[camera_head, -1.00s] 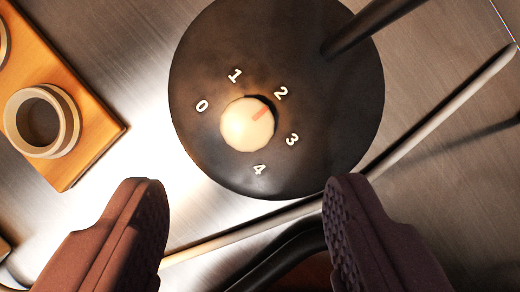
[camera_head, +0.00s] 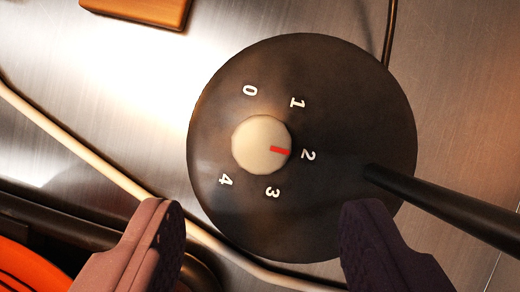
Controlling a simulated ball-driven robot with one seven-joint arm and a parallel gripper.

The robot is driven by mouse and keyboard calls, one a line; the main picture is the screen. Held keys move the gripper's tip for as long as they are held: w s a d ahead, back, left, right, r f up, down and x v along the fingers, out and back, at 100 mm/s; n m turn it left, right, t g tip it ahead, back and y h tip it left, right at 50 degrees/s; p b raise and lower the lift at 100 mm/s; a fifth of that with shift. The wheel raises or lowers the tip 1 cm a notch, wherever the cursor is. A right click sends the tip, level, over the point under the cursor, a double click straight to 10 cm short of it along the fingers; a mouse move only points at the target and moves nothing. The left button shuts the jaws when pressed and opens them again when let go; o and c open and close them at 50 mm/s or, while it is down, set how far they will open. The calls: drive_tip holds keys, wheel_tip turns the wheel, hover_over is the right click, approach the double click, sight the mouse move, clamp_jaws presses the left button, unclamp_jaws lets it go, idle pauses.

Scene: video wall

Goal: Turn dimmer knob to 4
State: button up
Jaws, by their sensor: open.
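The dimmer knob (camera_head: 260,143) is a round cream knob on a dark round lamp base (camera_head: 330,75). Its red mark points right, at the 2. White numerals 0 to 4 run around the knob, with the 4 (camera_head: 226,180) at its lower left. My gripper (camera_head: 262,215) is open and empty. Its two dark fingers stand at the lower left and lower right of the view, below the knob and apart from it.
A dark lamp stem (camera_head: 450,205) rises from the base toward the right edge. A pale cable or rod (camera_head: 70,140) runs from the left edge past the base's lower side. An orange object (camera_head: 25,265) sits lower left, a wooden block (camera_head: 145,8) at the top. Bare metal lies upper left.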

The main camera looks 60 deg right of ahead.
sight(262, 154)
drive_tip(key=b+x, duration=0.2)
drive_tip(key=x, duration=0.4)
drive_tip(key=c, duration=1)
drive_tip(key=shift+c, duration=0.2)
drive_tip(key=shift+d+r+m, duration=0.1)
drive_tip(key=shift+m, duration=0.2)
